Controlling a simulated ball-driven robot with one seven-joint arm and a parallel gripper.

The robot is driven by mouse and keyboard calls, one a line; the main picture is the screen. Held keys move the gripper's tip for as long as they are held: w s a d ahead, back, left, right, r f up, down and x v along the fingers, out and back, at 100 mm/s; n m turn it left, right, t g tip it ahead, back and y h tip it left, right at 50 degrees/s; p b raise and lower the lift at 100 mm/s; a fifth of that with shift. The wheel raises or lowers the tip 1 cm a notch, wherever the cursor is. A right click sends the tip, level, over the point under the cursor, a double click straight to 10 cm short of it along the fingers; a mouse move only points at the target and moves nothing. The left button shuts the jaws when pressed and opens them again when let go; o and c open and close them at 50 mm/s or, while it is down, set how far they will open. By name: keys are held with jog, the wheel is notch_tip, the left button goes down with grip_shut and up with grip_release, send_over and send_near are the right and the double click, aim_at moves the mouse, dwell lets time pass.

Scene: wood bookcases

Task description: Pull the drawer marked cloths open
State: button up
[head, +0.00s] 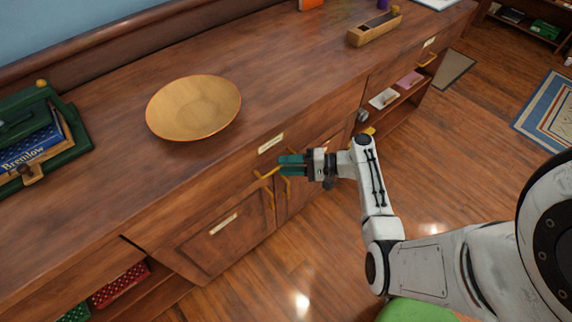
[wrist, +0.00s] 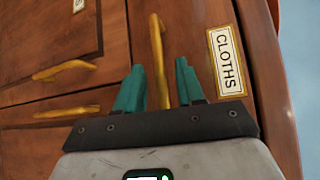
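The drawer marked CLOTHS is in the front of the long wooden cabinet; its label (wrist: 227,62) reads sideways in the wrist view, and a label plate (head: 270,143) shows above the handle in the head view. The drawer looks shut. Its yellow bar handle (wrist: 157,50) runs lengthwise between my two teal fingers in the wrist view, and its end shows in the head view (head: 263,175). My gripper (head: 280,165) is open, fingers apart, close in front of the handle. I cannot tell whether the fingertips reach around it; no grip shows.
Cupboard doors with yellow handles (wrist: 65,70) sit below the drawer. Open shelves flank the doors.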

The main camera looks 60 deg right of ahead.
jog(key=shift+w+a, duration=0.25)
jog(key=shift+w, duration=0.1)
grip_shut()
dwell(0.5)
